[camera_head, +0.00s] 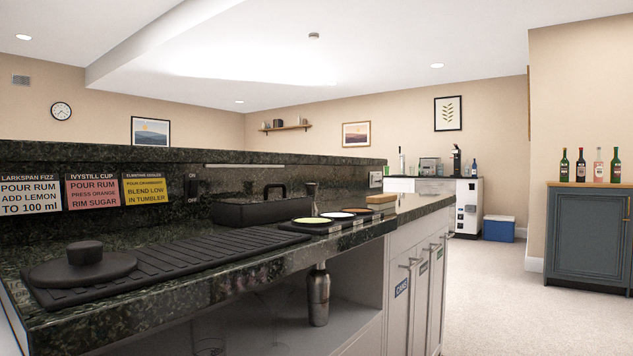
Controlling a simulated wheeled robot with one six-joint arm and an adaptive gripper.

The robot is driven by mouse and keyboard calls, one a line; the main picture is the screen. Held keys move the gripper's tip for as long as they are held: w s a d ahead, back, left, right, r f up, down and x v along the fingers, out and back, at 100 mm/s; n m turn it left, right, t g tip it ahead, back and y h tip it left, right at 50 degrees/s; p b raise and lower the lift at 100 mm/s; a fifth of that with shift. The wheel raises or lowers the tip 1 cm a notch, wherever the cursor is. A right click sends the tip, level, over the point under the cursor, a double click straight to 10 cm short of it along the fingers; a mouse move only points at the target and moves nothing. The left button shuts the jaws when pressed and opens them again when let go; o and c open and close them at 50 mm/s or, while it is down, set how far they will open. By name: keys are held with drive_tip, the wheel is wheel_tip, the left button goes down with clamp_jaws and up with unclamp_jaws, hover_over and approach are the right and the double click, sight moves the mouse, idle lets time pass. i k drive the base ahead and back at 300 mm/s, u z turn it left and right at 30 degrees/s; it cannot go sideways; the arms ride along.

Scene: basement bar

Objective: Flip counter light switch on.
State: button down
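The counter light switch (192,188) is a small dark plate on the dark granite upstand behind the counter. "ON" is printed above it and "OFF" below. It sits just right of the yellow recipe card (145,190). The lever's position is too dark and small to tell. A thin pale strip (245,166), possibly the counter light, runs under the raised ledge to the right of the switch. I cannot tell whether it is lit. My gripper is not in view.
A ribbed black mat (160,255) with a round knobbed black lid (83,268) covers the counter's front left. A black lidded box (250,211) stands close to the right of the switch. Rimming dishes (312,222) lie farther right. Carpet (495,275) is clear at right.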

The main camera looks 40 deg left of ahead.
sight(193, 189)
drive_tip(key=z, duration=0.5)
drive_tip(key=i, duration=0.35)
drive_tip(key=u, duration=2.95)
